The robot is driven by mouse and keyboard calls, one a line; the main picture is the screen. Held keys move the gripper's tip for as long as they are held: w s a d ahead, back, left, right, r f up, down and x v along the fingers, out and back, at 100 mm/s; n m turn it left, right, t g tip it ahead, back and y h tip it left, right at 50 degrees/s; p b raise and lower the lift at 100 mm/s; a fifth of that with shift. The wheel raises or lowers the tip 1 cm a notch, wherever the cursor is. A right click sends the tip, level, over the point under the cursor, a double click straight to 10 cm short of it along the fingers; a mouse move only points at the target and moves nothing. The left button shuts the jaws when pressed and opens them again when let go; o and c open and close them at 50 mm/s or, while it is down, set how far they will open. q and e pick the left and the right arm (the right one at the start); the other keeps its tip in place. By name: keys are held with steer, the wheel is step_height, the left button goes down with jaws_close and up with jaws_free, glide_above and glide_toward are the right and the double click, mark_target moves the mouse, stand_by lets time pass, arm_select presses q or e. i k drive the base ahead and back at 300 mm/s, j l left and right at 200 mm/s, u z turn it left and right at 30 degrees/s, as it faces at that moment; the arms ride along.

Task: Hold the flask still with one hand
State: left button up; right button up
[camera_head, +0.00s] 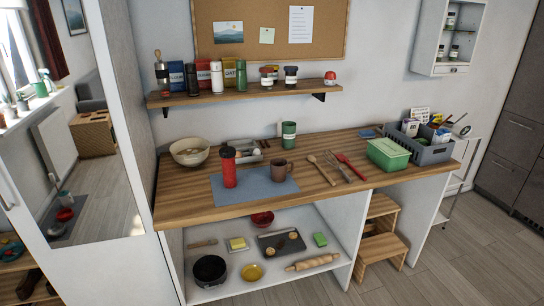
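A red flask (229,170) with a dark top stands upright on a grey-blue mat (262,194) on the wooden counter. Neither of my grippers is in view, and nothing touches the red flask.
A bowl (189,151), a metal tray (219,146) and a green canister (289,134) stand behind the mat. Spoons and other utensils (322,170) lie to the right, then a green box (388,153) and a grey crate (437,152). The wall shelf (204,97) hangs above.

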mark_target(229, 165)
steer(key=i+l+z, duration=0.25)
steer(key=i+z, duration=0.2)
steer(key=i+l+z, duration=0.1)
steer(key=i+z, duration=0.25)
steer(key=z, duration=0.15)
steer(key=i+z, duration=0.45)
steer(key=i+j+z, duration=0.25)
steer(key=z, duration=0.2)
steer(key=i+l+u, duration=0.15)
steer(key=i+u, duration=0.25)
steer(key=i+l+u, duration=0.35)
steer(key=i+j, duration=0.05)
steer(key=j, duration=0.05)
